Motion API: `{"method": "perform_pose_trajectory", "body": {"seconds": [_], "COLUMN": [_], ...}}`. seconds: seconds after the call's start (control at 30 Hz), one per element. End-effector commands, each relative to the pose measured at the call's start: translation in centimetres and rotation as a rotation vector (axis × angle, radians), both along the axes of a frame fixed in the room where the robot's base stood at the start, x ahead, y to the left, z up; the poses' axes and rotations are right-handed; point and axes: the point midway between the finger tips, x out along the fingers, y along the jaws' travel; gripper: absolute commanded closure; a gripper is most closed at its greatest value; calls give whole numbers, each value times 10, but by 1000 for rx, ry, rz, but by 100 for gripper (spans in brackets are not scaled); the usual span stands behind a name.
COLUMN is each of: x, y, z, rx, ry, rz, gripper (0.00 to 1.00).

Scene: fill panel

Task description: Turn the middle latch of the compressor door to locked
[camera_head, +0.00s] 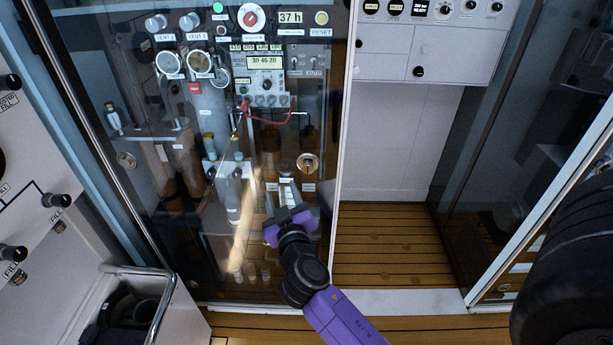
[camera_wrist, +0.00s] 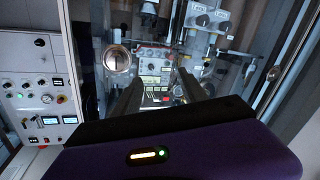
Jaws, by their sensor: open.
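The compressor door is a dark glass panel (camera_head: 215,215) in the head view, with equipment showing through it. A round, pale brass latch (camera_head: 307,163) sits near its right edge; I cannot read whether it is locked. A round latch also shows in the wrist view (camera_wrist: 117,58), left of my fingers, with a short bar on its face. My purple and black gripper (camera_head: 287,190) is in front of the glass, below and slightly left of the latch. In the wrist view its two dark fingers (camera_wrist: 160,78) are apart, with nothing between them. It is not touching the latch.
Another round fitting (camera_head: 126,160) is at the glass's left side. A long metal rail (camera_head: 105,150) runs down the left. An open white bay (camera_head: 395,150) with a plank floor lies right of the door. A metal-railed bin (camera_head: 135,300) stands at the lower left.

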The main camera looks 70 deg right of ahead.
Motion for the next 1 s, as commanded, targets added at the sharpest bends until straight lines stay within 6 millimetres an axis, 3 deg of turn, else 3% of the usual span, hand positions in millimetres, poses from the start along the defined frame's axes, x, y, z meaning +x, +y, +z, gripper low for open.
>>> {"method": "perform_pose_trajectory", "body": {"seconds": [0.03, 0.1, 0.2, 0.33, 0.47, 0.8, 1.0], "x": [-2, -12, -33, -45, -42, -25, -19], "y": [-17, -32, -41, -46, -54, -101, -116], "z": [4, 4, -1, 1, 2, 2, 1], "rx": [-12, -20, -23, -2, 8, 9, 9], "ry": [-11, -27, -47, -104, -121, -119, -119], "rz": [-70, -155, -251, -302, -305, -303, -301], "gripper": [50, 50, 50, 50, 50, 50, 50]}}
